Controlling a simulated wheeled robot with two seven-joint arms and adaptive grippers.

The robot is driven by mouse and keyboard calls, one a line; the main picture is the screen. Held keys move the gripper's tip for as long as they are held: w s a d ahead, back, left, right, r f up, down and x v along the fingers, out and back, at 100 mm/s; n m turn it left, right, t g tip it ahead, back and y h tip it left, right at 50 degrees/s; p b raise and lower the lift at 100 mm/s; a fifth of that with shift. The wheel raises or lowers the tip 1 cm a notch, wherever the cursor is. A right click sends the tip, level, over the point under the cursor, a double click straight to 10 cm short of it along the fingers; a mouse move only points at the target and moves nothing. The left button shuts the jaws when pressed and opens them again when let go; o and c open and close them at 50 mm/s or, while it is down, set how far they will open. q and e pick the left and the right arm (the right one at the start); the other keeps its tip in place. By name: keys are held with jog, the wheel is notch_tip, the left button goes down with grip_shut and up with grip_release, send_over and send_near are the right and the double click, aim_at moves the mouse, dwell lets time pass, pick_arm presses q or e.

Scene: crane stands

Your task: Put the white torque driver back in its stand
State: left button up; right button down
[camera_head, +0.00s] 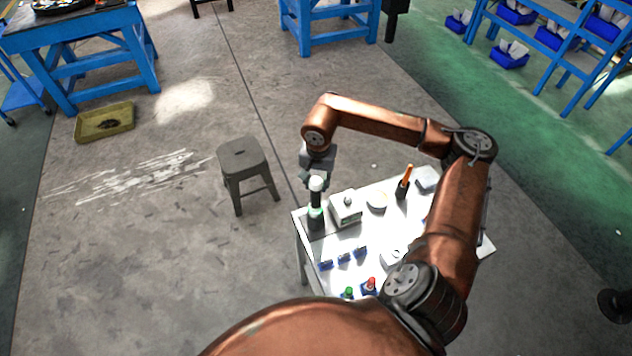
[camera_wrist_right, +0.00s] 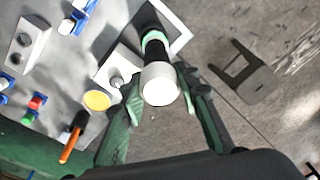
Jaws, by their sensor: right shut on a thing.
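The torque driver (camera_head: 316,186) is white-topped with a green band, and stands roughly upright over the table's far left corner. Its white round end faces the camera in the right wrist view (camera_wrist_right: 160,84). My right gripper (camera_head: 317,172) is shut on the driver near its top, with a finger on either side in the wrist view (camera_wrist_right: 162,92). A dark stand (camera_head: 315,224) is directly below the driver. The driver's lower end is hidden, and I cannot tell how deep it sits in the stand. My left gripper is not in view.
On the white table (camera_head: 330,250) a pale box (camera_head: 345,208) stands close right of the driver. Beyond are a yellowish dish (camera_head: 376,201) and an orange-handled tool (camera_head: 407,174) in a dark holder. Blue clips (camera_head: 343,258) lie nearer. A grey stool (camera_head: 242,158) stands left of the table.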

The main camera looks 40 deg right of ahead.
jog(key=shift+f, duration=0.3)
jog(key=c, duration=1.6)
grip_release()
jog(key=shift+r, duration=0.15)
jog(key=shift+o, duration=1.1)
jog(key=shift+s+a+r+p, duration=0.15)
jog(key=shift+r+p, duration=0.4)
jog(key=shift+r, duration=0.7)
jog(key=shift+s+r+p, duration=0.1)
jog(key=shift+r+p, duration=0.45)
jog(key=shift+r, duration=0.65)
